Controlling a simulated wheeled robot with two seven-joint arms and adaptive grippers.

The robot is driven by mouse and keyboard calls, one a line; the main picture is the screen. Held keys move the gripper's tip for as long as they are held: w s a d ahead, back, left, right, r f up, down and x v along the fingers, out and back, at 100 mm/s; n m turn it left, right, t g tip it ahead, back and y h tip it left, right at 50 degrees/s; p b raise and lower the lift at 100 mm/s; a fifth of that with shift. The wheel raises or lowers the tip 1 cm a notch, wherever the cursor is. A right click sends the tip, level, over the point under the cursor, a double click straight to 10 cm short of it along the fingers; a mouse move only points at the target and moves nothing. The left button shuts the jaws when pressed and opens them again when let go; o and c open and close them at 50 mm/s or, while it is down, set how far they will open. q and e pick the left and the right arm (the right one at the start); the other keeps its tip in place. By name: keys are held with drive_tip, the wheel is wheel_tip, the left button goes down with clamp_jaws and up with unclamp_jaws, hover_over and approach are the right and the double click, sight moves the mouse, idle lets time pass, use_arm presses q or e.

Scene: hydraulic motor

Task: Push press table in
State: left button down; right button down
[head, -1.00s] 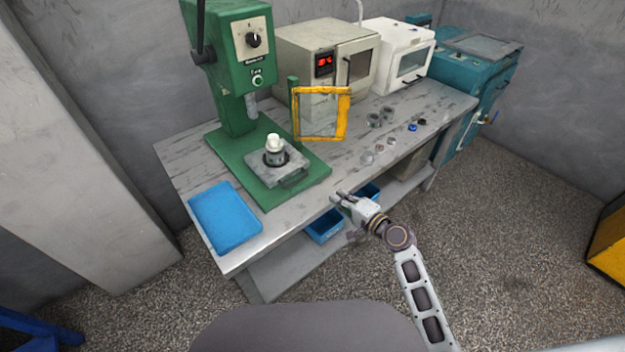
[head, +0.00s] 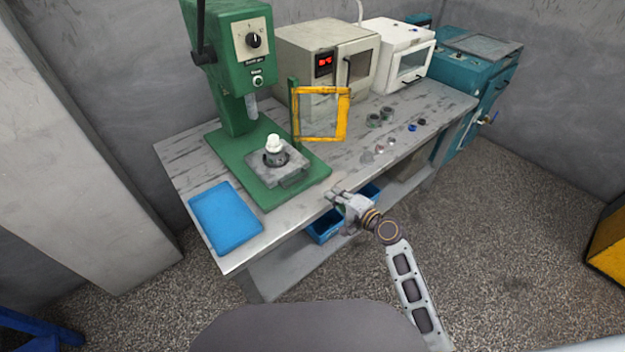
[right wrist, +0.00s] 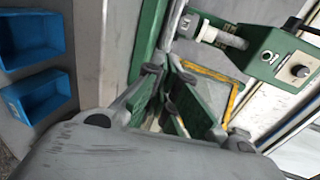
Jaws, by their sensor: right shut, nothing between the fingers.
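The press table (head: 292,177) is a grey plate on the green base of the press (head: 236,130). A dark part with a white top (head: 273,148) stands upright on it, below the press ram (head: 251,106). My right gripper (head: 336,193) is shut and empty at the bench's front edge, to the right of and in front of the press table, apart from it. In the right wrist view the gripper fingers (right wrist: 167,76) point at the green base, and the white-topped part (right wrist: 230,40) shows beyond them. My left gripper is not in view.
A yellow-framed guard (head: 345,118) stands to the right of the press table. A blue tray (head: 226,218) lies at the bench's front left. Blue bins (head: 324,228) sit below the bench top, near my right gripper. Small parts (head: 380,148) lie farther right.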

sight(307, 176)
drive_tip(key=shift+x, duration=5.7)
drive_tip(key=shift+w+a, duration=0.1)
